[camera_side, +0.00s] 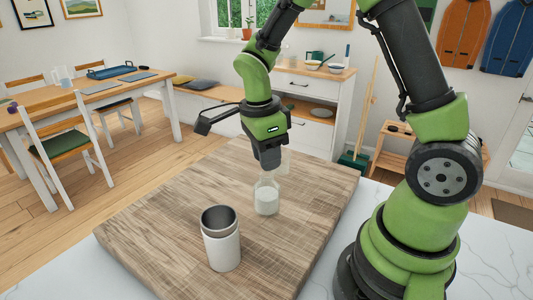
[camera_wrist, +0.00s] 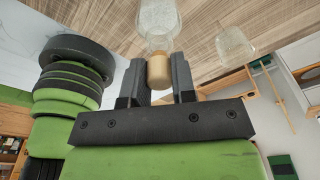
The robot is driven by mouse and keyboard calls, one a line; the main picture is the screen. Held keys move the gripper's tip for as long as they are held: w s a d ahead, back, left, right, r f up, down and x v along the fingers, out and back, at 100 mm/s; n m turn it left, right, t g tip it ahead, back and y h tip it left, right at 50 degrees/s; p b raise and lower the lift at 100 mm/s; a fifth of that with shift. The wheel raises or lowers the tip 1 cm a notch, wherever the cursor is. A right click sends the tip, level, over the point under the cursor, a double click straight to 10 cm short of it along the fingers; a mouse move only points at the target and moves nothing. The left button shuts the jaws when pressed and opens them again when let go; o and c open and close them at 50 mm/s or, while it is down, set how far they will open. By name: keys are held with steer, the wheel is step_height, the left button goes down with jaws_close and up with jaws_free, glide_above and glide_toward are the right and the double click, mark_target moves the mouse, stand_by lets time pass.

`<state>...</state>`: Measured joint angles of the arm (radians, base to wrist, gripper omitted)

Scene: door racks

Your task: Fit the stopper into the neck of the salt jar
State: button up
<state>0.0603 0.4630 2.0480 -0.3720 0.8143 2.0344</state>
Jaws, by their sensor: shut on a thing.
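The salt jar (camera_side: 266,198) is clear glass with white salt inside and stands upright on the wooden board. In the wrist view the jar (camera_wrist: 159,18) has its narrow neck toward me. The stopper (camera_wrist: 158,72) is a light wooden, cork-coloured plug held between my two dark fingers. My gripper (camera_side: 268,168) points down directly above the jar, and it also shows in the wrist view (camera_wrist: 160,75). The stopper lines up with the neck and appears at or very near it; I cannot tell whether it is inside. The fingers hide the stopper in the side view.
A white and grey cup (camera_side: 222,250) with an open dark mouth stands at the board's front. A clear glass (camera_wrist: 236,43) stands near the jar, partly behind my gripper in the side view. The board's left part (camera_side: 160,210) is clear.

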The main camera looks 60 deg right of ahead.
steer(key=shift+f, duration=1)
stand_by(0.3)
steer(key=o, duration=1)
steer(key=r, duration=0.6)
steer(key=a+r, duration=0.1)
steer(key=r, duration=0.2)
steer(key=shift+w+r, duration=0.35)
steer(key=shift+r, duration=0.05)
